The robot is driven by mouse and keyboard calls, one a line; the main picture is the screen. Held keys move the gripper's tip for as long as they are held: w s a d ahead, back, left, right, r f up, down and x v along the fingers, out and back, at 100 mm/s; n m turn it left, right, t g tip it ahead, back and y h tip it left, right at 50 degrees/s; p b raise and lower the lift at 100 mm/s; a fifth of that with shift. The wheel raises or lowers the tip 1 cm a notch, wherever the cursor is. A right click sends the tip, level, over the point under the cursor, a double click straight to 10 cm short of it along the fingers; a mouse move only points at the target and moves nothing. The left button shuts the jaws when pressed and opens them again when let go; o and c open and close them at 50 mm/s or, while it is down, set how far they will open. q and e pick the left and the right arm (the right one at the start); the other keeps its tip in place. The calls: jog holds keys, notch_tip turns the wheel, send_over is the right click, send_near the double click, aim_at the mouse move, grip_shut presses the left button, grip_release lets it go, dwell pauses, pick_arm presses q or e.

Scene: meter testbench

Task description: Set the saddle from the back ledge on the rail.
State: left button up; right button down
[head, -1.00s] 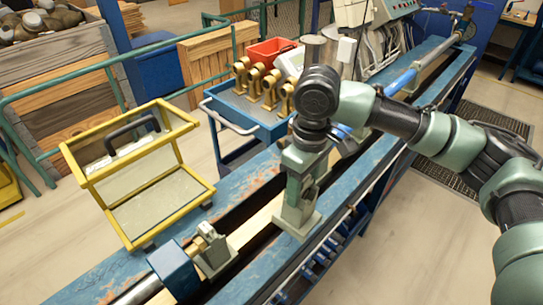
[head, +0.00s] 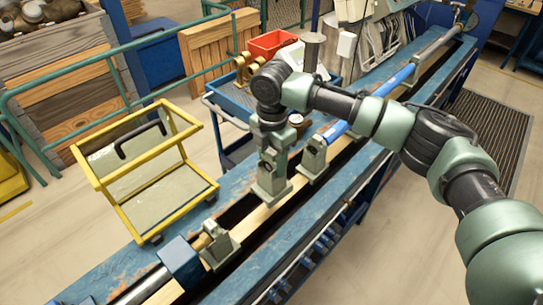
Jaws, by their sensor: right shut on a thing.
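The saddle (head: 271,178) is a grey-green block with a wide foot. It is upright, with its foot over or on the far side of the pale rail (head: 253,219); I cannot tell whether it touches. My right gripper (head: 271,136) is shut on its upper part, and my wrist above hides the top. A similar grey-green support (head: 313,160) stands farther along the rail. Another support with a brass tip (head: 219,245) stands nearer, by a blue block. The back ledge (head: 222,200) is the worn blue beam along the bench's far side. My left gripper is not in view.
A yellow-framed glass guard (head: 207,197) stands at the bench's left edge. A blue cart (head: 232,100) with brass parts and a red bin is behind. A blue pipe (head: 352,116) lies along the bench farther up.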

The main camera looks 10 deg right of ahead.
jog(key=shift+w+a+f+n, duration=0.1)
jog(key=shift+w+n, duration=0.05)
jog(key=shift+n, duration=0.15)
notch_tip(320, 180, down, 6)
jog(key=b, duration=0.6)
jog(key=shift+r, duration=0.3)
jog(key=shift+f+p, duration=0.2)
jog(key=shift+p, duration=0.3)
jog(key=shift+p, duration=0.4)
jog(key=shift+f, duration=0.2)
